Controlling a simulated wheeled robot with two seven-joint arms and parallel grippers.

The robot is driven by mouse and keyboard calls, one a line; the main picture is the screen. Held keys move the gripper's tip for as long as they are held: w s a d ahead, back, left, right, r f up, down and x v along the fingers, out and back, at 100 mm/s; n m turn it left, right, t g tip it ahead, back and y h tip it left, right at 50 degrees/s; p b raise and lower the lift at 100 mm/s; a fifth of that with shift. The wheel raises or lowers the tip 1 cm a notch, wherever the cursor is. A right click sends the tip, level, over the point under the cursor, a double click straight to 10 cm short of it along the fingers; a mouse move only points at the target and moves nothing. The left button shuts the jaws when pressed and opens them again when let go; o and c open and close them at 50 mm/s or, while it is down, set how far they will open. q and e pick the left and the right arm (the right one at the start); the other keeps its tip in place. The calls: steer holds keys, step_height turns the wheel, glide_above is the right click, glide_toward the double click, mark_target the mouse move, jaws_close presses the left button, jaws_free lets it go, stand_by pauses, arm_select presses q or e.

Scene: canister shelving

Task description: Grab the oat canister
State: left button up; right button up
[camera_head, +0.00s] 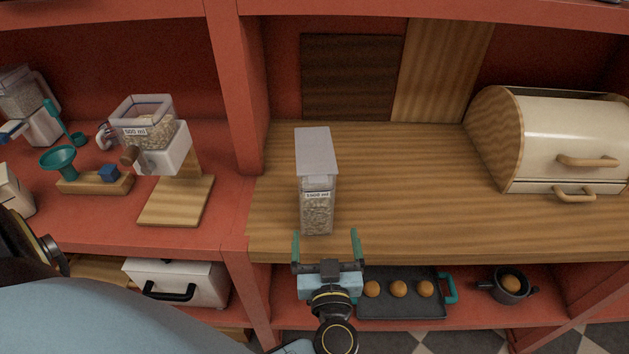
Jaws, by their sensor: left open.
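The oat canister (317,190) is a tall clear container with a pale grey lid, a label and oat-like flakes inside. It stands upright near the front edge of the wooden counter (410,200). My left gripper (327,243) is open just in front of the canister's lower part, with its green-tipped fingers spread to either side in the picture. I cannot tell whether the fingers reach past the canister's front face. The gripper appears empty. My right gripper is not in view.
A cream bread box (575,140) stands on the right of the counter. A red post (237,90) separates the left shelf, which holds a flake dispenser (160,140) and a teal funnel (59,160). Below are a tray of buns (400,308) and a small pot (508,290). The counter around the canister is clear.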

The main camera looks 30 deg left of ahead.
mark_target(320, 211)
arm_select(q)
steer(key=shift+g, duration=0.3)
steer(key=x, duration=0.8)
steer(key=shift+s+a, duration=0.15)
steer(key=shift+a, duration=0.1)
steer(key=x, duration=0.5)
steer(key=shift+a, duration=0.35)
steer(key=shift+s, duration=0.1)
steer(key=c, duration=1.6)
steer(key=shift+o, duration=0.2)
steer(key=shift+r, duration=0.1)
